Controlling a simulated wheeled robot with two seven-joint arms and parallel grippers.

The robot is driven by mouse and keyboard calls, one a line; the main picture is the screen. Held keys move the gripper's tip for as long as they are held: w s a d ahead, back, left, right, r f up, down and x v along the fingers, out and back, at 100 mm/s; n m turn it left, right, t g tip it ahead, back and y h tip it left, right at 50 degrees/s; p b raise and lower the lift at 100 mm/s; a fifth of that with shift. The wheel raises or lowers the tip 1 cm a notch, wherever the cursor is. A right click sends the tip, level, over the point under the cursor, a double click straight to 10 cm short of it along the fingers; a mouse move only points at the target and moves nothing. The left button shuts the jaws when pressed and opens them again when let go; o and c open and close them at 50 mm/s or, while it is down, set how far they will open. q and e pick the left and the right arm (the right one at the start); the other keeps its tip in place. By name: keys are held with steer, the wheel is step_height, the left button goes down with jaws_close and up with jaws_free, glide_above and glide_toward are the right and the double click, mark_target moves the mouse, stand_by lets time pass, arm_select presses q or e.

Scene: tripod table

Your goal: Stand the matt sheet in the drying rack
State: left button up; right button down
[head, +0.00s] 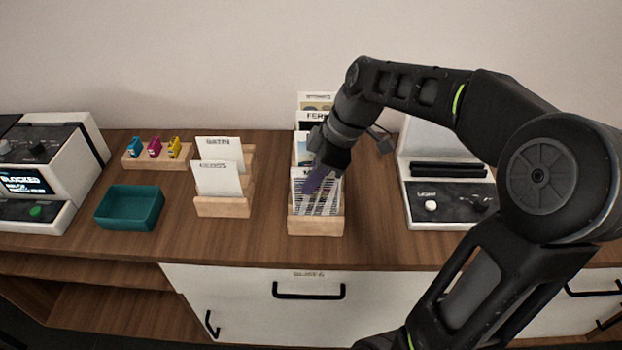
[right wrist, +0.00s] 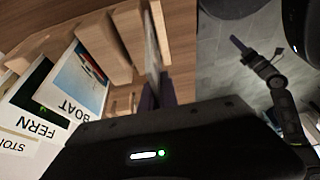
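A pale sheet (head: 300,188) with a mostly covered label starting with M stands upright at the front of a wooden rack (head: 316,226); I take it for the matt sheet. Dark and light streaks cover its lower part. My right gripper (head: 316,180), with purple fingers, is at this sheet. In the right wrist view the right gripper's fingers (right wrist: 157,95) are close together on either side of a thin edge-on sheet (right wrist: 151,45), apparently pinching it. My left gripper is outside the head view; a dark gripper (right wrist: 238,45), apparently my left, shows small in the right wrist view.
Behind the sheet stand cards marked FERN (head: 316,117) and BOAT (right wrist: 82,82). A wooden holder (head: 222,207) bears SATIN (head: 220,146) and GLOSS (head: 216,178) sheets. A teal tray (head: 130,226) stands left, a white machine (head: 450,205) right.

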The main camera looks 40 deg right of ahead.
mark_target(304, 168)
steer(key=shift+f+b, duration=0.9)
steer(key=shift+f, duration=0.25)
steer(key=c, duration=2.1)
jaws_free()
steer(key=o, duration=0.5)
steer(key=shift+o, duration=0.2)
steer(key=shift+r+p, duration=3.1)
steer(key=shift+r, duration=1.35)
